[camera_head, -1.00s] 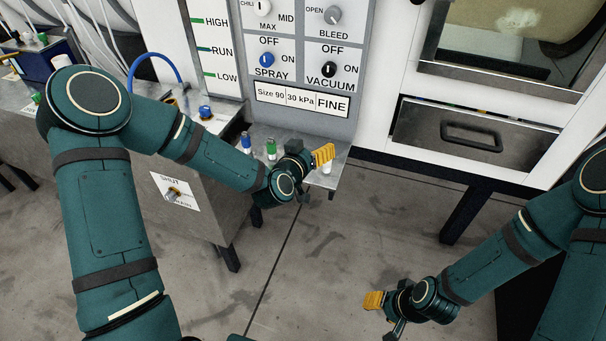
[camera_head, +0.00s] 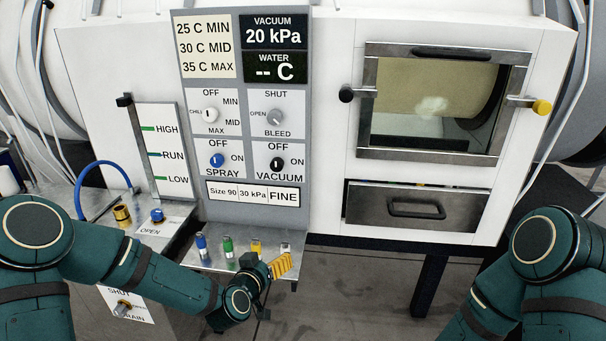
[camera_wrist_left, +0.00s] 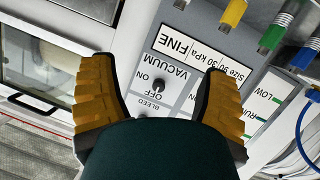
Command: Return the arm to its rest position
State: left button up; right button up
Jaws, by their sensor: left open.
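My left gripper (camera_head: 278,268) is open and empty, in front of the right end of a small metal shelf below the control panel. In the left wrist view its two yellow fingers stand wide apart (camera_wrist_left: 158,88), with the control panel (camera_wrist_left: 185,68) beyond them and nothing between them. My left arm (camera_head: 150,275) comes in from the left, low in the head view. My right arm (camera_head: 490,305) shows at the lower right, and its gripper is out of view.
A blue hose (camera_head: 100,165) arches at left. Floor is free below the cabinet.

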pick_arm(q)
jog(key=s+d+f+g+h, duration=0.1)
jog(key=s+d+f+g, duration=0.15)
jog(key=s+f, duration=0.4)
jog(key=s+d+f+g+h, duration=0.1)
jog(key=s+d+f+g, duration=0.1)
jog(key=s+f+g, duration=0.4)
jog(key=s+f+n+g+y, duration=0.1)
jog(key=s+f+g, duration=0.3)
jog(key=s+f, duration=0.3)
jog(key=s, duration=0.5)
jog(key=shift+s+a+f, duration=0.2)
jog(key=shift+s+a, duration=0.1)
jog(key=shift+s, duration=0.1)
